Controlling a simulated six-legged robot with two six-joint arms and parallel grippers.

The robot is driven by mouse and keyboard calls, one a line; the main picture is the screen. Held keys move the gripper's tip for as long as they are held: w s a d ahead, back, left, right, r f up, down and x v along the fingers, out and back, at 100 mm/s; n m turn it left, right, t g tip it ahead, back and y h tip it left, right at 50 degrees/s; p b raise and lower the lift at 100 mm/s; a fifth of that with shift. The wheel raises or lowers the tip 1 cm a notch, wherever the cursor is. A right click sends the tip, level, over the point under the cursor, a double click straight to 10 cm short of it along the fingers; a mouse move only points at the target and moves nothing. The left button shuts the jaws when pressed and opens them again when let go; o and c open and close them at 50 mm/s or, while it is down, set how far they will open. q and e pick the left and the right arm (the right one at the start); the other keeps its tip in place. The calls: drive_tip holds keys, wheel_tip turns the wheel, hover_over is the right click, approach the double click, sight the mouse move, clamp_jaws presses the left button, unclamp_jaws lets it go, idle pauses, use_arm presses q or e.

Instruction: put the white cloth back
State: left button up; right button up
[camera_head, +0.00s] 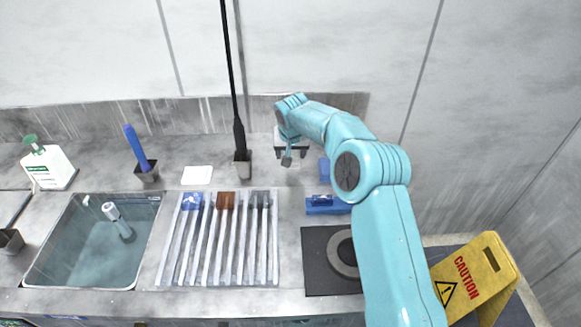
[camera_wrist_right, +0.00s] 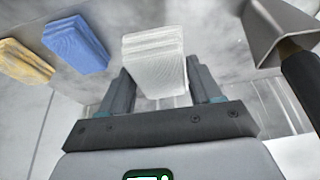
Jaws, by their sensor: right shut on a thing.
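My right gripper (camera_head: 291,158) is at the back of the counter, right of the pot with the tall black rod. In the right wrist view, the white cloth (camera_wrist_right: 155,58), a folded stack, sits between the two fingers of my right gripper (camera_wrist_right: 162,82), which is shut on it. The arm and gripper mostly hide the cloth in the head view. I cannot tell whether it touches the counter. A folded blue cloth (camera_wrist_right: 76,44) and a folded yellow cloth (camera_wrist_right: 24,62) lie in a row beside it. My left gripper is out of view.
A grey pot (camera_head: 242,166) with the tall black rod stands close to the gripper; its rim also shows in the wrist view. A flat white piece (camera_head: 197,175) lies left. A slatted rack (camera_head: 218,270), sink (camera_head: 95,250), dark platen mat (camera_head: 318,265) and blue block (camera_head: 327,206) are nearer.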

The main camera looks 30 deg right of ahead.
sight(290, 176)
drive_tip(key=shift+w+a+f, duration=0.1)
drive_tip(key=shift+w+f, duration=0.05)
drive_tip(key=shift+f, duration=0.45)
drive_tip(key=shift+w+f, duration=0.1)
drive_tip(key=shift+f, duration=0.45)
wheel_tip(290, 176, down, 4)
drive_tip(key=shift+s+f+p, duration=0.1)
drive_tip(key=shift+p, duration=0.25)
drive_tip(key=shift+s, duration=0.15)
drive_tip(key=o, duration=1)
drive_tip(key=shift+f, duration=0.15)
